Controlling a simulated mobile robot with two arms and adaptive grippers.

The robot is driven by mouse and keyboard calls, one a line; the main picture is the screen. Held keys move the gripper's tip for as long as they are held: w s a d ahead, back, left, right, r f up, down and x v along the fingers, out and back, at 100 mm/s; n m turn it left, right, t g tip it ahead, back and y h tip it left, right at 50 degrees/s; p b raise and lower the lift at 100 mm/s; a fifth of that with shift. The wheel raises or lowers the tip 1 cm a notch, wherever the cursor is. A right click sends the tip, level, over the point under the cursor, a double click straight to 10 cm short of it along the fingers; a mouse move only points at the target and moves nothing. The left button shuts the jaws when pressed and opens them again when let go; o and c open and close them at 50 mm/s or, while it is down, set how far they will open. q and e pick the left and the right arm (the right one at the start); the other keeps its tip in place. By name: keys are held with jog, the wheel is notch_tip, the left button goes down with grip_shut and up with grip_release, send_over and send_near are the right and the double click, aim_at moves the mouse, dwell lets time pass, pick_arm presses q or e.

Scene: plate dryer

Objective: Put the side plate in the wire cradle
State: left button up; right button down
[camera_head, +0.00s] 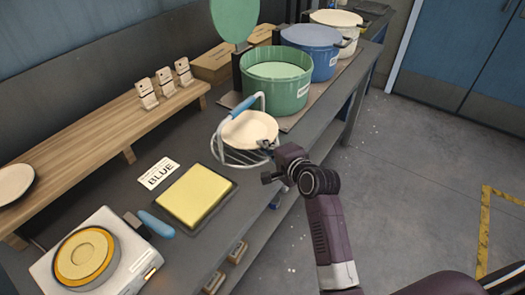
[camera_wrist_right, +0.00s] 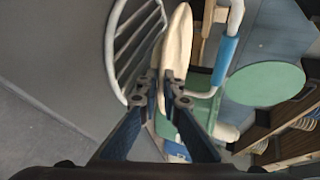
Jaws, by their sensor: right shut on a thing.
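The cream side plate (camera_head: 250,128) lies nearly flat at the wire cradle (camera_head: 238,158), below its raised blue handle (camera_head: 243,107). My right gripper (camera_head: 268,149) is shut on the plate's near right edge. In the right wrist view the plate (camera_wrist_right: 178,38) shows edge-on between the fingertips (camera_wrist_right: 166,82), beside the cradle's wires (camera_wrist_right: 137,42) and the blue grip. Whether the plate rests on the wires or hangs just above them I cannot tell. My left gripper is not in view.
A green pot (camera_head: 275,86) stands close behind the cradle, with a blue pot (camera_head: 312,52) and a cream pot (camera_head: 337,20) beyond. Another plate (camera_head: 14,183) is on the wooden shelf.

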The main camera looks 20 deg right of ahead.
aim_at(263, 162)
jog(key=shift+w+a+r, duration=0.1)
jog(key=shift+w, duration=0.4)
jog(key=shift+f, duration=1.75)
jog(key=c, duration=2.5)
grip_release()
jog(key=shift+f, duration=0.25)
jog(key=o, duration=0.4)
jog(key=shift+r, duration=0.15)
jog(key=shift+s, duration=0.15)
jog(key=v, duration=1.2)
